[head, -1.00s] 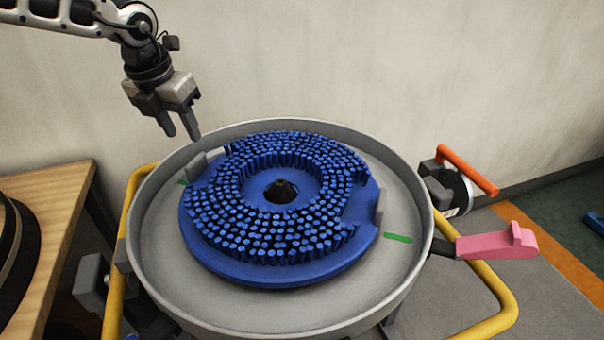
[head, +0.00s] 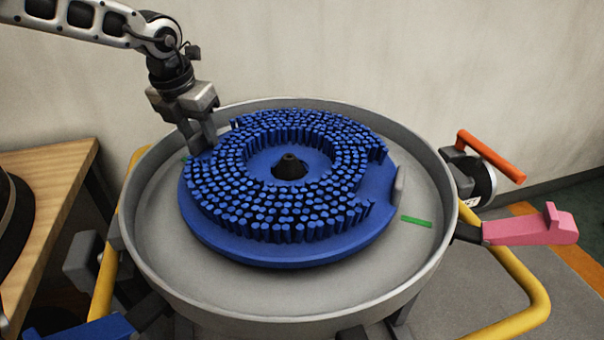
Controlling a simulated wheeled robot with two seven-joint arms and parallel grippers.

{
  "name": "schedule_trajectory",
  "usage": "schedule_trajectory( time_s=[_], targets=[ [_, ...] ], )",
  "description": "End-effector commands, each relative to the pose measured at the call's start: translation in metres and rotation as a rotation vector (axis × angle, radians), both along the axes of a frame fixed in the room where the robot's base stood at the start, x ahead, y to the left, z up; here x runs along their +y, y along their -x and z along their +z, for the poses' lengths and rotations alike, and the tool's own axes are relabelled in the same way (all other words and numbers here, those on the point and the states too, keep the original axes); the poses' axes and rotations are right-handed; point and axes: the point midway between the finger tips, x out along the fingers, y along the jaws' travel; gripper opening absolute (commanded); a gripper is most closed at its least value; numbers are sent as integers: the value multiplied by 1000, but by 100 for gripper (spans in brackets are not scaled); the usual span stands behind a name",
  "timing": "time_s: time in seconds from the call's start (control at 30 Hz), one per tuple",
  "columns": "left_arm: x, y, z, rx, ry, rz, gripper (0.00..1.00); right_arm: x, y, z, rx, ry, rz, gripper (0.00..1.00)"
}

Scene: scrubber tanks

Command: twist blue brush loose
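The blue brush (head: 290,255) is a round disc with bristles facing up and a dark hub (head: 289,166) in its centre. It lies in a grey round tank (head: 300,305). My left gripper (head: 203,148) reaches down at the brush's far left edge, where a grey tab stood visible before. The fingers hide that tab, so I cannot tell whether they are closed on it. Another grey tab (head: 398,185) stands at the brush's right edge, near a green mark (head: 416,221) on the tank floor. My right gripper is not in view.
A pink lever (head: 530,229) and an orange handle (head: 492,157) stick out at the right. A yellow rail (head: 520,310) runs around the tank. A wooden table (head: 55,190) stands at the left. A blue part (head: 85,328) shows at the bottom left.

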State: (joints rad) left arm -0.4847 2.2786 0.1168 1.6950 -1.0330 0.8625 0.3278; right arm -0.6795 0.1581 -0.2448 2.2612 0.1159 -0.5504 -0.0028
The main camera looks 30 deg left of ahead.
Motion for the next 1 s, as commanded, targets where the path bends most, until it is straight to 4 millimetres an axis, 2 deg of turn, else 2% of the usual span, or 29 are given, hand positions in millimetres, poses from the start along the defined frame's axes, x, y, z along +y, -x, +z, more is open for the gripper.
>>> schedule_trajectory(
  time_s=[0.2, 0.33, 0.37, 0.57, 1.0],
  targets=[
    [0, 0, 1, 0, 0, 0, 40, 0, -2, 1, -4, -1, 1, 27],
    [0, 0, 1, 0, 0, 0, 4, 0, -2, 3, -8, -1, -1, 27],
    [0, 0, 1, 0, 0, 0, 0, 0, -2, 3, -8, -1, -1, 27],
    [-2, -2, 4, -13, 7, 6, 0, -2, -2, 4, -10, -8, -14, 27],
    [-4, 15, 1, -8, 4, 94, 0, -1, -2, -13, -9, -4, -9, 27]
  ],
)
